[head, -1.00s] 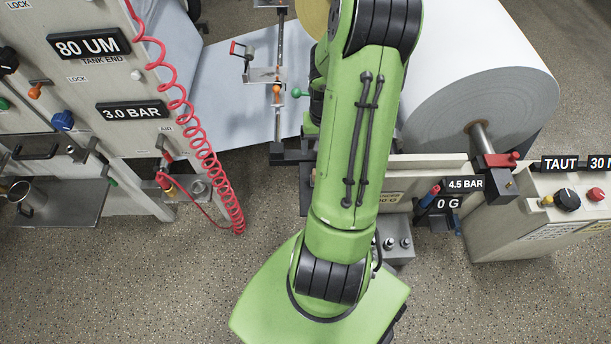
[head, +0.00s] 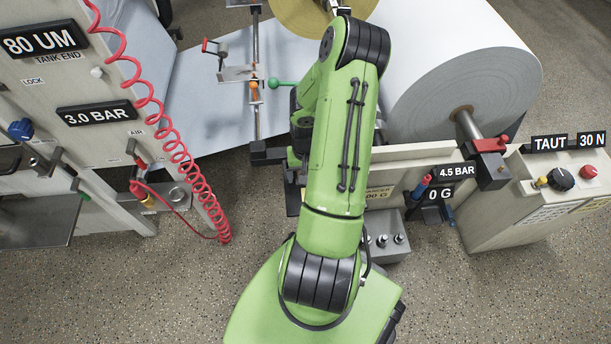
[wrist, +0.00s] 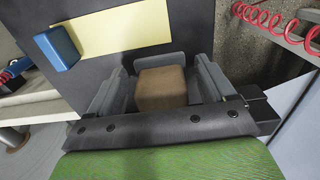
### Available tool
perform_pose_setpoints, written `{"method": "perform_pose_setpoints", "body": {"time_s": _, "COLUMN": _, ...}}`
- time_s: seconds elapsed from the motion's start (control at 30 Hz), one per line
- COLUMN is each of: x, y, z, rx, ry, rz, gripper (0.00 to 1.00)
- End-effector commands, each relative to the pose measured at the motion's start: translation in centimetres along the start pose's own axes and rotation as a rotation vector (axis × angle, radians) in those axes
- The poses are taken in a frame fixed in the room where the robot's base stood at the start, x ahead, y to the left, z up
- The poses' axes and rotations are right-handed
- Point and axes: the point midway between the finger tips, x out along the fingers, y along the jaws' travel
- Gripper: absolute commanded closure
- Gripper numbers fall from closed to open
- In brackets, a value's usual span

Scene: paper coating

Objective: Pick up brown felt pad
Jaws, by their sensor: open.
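The brown felt pad (wrist: 162,87) shows in the wrist view as a small tan-brown block, with a low grey piece behind it. My gripper (wrist: 160,80) is open, with one grey finger to the left of the pad and one to the right. The pad shows between the fingers; I cannot tell whether either finger touches it. In the head view my green arm hides the pad and most of the gripper.
A dark panel with a pale yellow sheet (wrist: 110,35) and a blue block (wrist: 57,48) lie beyond the pad. A red coiled hose (head: 165,130) hangs left of my arm. A large paper roll (head: 450,80) and a control box (head: 540,195) stand right.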

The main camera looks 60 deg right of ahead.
Motion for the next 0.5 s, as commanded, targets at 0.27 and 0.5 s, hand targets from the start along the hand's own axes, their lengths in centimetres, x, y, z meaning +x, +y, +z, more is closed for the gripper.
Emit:
{"method": "perform_pose_setpoints", "body": {"time_s": 0.27, "x": -0.18, "y": 0.0, "z": -0.04, "rx": 0.0, "ry": 0.001, "rz": 0.0, "gripper": 0.34}}
{"method": "perform_pose_setpoints", "body": {"time_s": 0.5, "x": -0.19, "y": -0.01, "z": -0.03, "rx": -0.001, "ry": 0.001, "rz": 0.0, "gripper": 0.71}}
